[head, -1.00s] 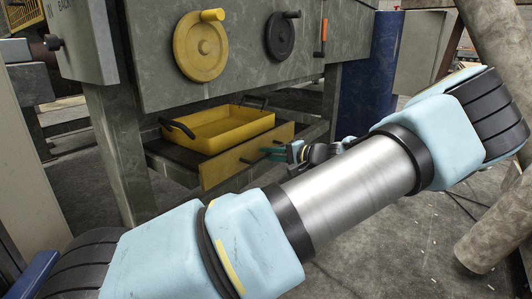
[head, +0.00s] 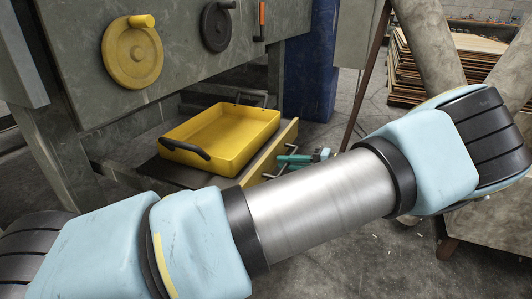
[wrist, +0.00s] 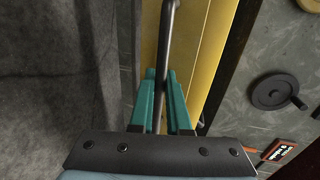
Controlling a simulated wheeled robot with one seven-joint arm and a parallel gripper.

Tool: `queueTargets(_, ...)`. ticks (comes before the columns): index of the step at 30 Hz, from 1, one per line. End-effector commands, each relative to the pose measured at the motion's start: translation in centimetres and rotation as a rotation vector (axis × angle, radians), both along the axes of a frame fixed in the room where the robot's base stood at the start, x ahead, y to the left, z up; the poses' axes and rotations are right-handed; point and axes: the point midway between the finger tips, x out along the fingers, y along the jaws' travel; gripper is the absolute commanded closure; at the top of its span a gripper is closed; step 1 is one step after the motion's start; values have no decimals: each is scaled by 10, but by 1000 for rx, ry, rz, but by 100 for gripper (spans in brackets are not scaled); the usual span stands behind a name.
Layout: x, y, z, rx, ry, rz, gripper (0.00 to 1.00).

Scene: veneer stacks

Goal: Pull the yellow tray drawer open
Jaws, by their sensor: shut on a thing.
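The yellow tray (head: 225,140) sits in the drawer under the grey machine panel. The drawer stands out from the machine, its yellowish front (head: 272,157) turned towards the lower right and partly hidden by my arm. My teal gripper (head: 292,160) is at the drawer front. In the wrist view, my gripper's fingers (wrist: 160,78) are shut on the grey bar handle (wrist: 169,38), which runs between them. The drawer front (wrist: 205,50) shows as a yellow strip behind the handle.
A yellow handwheel (head: 132,55) and a black handwheel (head: 217,27) are on the panel above. A blue column (head: 311,65) stands behind the drawer. Stacked sheets (head: 405,70) lie at the back right. The grey floor before the drawer looks clear.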

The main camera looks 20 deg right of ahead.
Motion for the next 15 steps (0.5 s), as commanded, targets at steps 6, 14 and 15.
queueTargets(6, -21, -20, 0, 1, 1, -1, 100)
queueTargets(14, -30, -28, -1, -1, 1, 0, 100)
queueTargets(15, -30, -28, -1, -1, 1, 0, 100)
